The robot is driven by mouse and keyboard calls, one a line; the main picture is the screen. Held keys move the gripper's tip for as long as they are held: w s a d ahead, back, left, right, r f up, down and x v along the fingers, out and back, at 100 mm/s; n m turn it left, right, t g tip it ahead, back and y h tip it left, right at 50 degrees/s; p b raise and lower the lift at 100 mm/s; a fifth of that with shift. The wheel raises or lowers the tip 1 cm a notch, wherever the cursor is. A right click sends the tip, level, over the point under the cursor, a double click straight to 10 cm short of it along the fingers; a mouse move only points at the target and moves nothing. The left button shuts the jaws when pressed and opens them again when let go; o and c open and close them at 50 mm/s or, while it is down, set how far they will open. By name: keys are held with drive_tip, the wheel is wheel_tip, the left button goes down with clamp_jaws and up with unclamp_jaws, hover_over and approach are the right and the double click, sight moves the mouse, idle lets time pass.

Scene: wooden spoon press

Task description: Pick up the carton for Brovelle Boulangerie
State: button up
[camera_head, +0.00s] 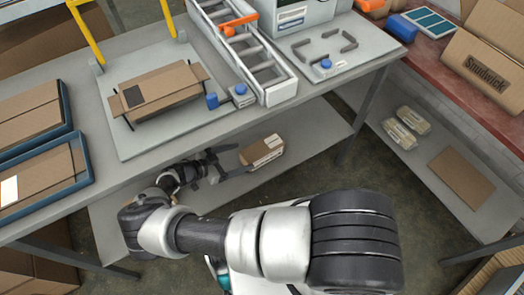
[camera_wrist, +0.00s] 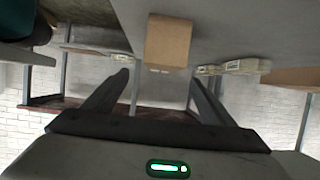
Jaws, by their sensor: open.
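A small closed brown carton (camera_head: 262,152) with a pale label sits on the lower shelf under the grey workbench. The label's words are too small to read, so I cannot tell whether it names Brovelle Boulangerie. My gripper (camera_head: 242,159) is open and empty at the carton's left, with its fingers pointing toward it. In the wrist view, the carton (camera_wrist: 167,42) shows ahead at the upper middle, beyond and between the spread fingers of my gripper (camera_wrist: 160,80). The carton appears apart from the fingers.
The lower shelf (camera_head: 310,130) is clear right of the carton, and a bench leg (camera_head: 361,117) stands beyond. The workbench top (camera_head: 75,92) overhangs the shelf. An open carton (camera_head: 165,100) lies on the bench fixture. A carton marked Sandwick (camera_head: 488,62) stands on the red-topped bench at right.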

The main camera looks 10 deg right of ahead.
sight(259, 149)
drive_tip(key=x, duration=0.6)
drive_tip(key=shift+w+b+x, duration=0.15)
drive_tip(key=shift+b+x, duration=0.2)
drive_tip(key=shift+x, duration=1.15)
drive_tip(key=shift+w+b+x, duration=0.1)
drive_tip(key=shift+b+x, duration=0.25)
drive_tip(key=shift+x, duration=1.15)
drive_tip(key=shift+a+r, duration=0.1)
drive_tip(key=shift+r, duration=0.1)
drive_tip(key=c, duration=1.4)
drive_tip(key=shift+o, duration=0.2)
drive_tip(key=shift+w+r, duration=0.1)
